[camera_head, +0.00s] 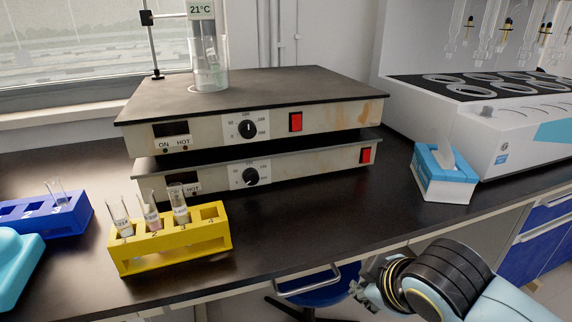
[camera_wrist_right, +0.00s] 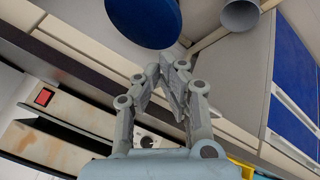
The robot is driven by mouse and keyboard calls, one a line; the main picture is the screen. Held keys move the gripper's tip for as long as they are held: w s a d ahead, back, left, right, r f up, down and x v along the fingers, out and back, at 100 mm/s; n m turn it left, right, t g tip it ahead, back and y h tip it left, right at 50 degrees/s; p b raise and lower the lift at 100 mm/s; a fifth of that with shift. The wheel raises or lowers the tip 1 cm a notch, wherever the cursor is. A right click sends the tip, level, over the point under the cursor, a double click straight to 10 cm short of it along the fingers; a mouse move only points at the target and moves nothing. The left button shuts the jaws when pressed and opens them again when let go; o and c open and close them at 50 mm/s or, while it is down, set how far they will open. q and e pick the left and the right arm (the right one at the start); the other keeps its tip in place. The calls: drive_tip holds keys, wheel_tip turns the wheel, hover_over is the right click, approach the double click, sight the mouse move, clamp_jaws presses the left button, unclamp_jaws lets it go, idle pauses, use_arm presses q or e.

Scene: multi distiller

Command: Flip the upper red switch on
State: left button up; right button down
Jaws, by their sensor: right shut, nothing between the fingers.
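Two stacked hot plates stand on the black bench. The upper hot plate (camera_head: 215,132) has a dial and the upper red switch (camera_head: 296,122) on its front panel. The lower hot plate (camera_head: 310,172) has its own dial and the lower red switch (camera_head: 366,155) farther right. I cannot read either switch's on or off position. My right gripper (camera_head: 362,285) is shut and empty, in front of the bench edge, below and right of the switches and apart from them. Its closed fingers also show in the right wrist view (camera_wrist_right: 166,68), with one red switch (camera_wrist_right: 44,97) at the left. My left gripper is out of view.
A yellow rack (camera_head: 170,258) with tubes and a blue rack (camera_head: 60,222) stand at the left. A beaker (camera_head: 209,75) stands on the upper plate. A tissue box (camera_head: 443,180) and a white bath (camera_head: 520,130) are at the right.

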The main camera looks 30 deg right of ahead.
sight(296, 130)
drive_tip(key=w+r+n+t, duration=0.1)
drive_tip(key=w+r, duration=0.1)
drive_tip(key=r, duration=0.1)
drive_tip(key=w+d+r+n+t+h, duration=0.1)
drive_tip(key=w+r+n+t, duration=0.1)
drive_tip(key=w+r, duration=0.1)
drive_tip(key=w+r+n+t, duration=0.2)
drive_tip(key=w+r, duration=0.1)
drive_tip(key=r, duration=0.1)
drive_tip(key=shift+w+d+r, duration=0.15)
drive_tip(key=shift+d+r, duration=0.2)
drive_tip(key=w+r+n+t, duration=0.4)
drive_tip(key=r+n, duration=0.2)
drive_tip(key=r, duration=0.2)
drive_tip(key=shift+w+a+r+t, duration=0.15)
drive_tip(key=shift+w+a+t, duration=0.15)
drive_tip(key=shift+w+a, duration=0.15)
drive_tip(key=b+x, duration=0.1)
drive_tip(key=x, duration=1.3)
drive_tip(key=shift+s+d, duration=0.1)
drive_tip(key=shift+f+b, duration=0.4)
drive_tip(key=shift+b, duration=0.45)
drive_tip(key=shift+w+r+t, duration=0.25)
drive_tip(key=shift+r+t, duration=0.05)
drive_tip(key=shift+d, duration=0.1)
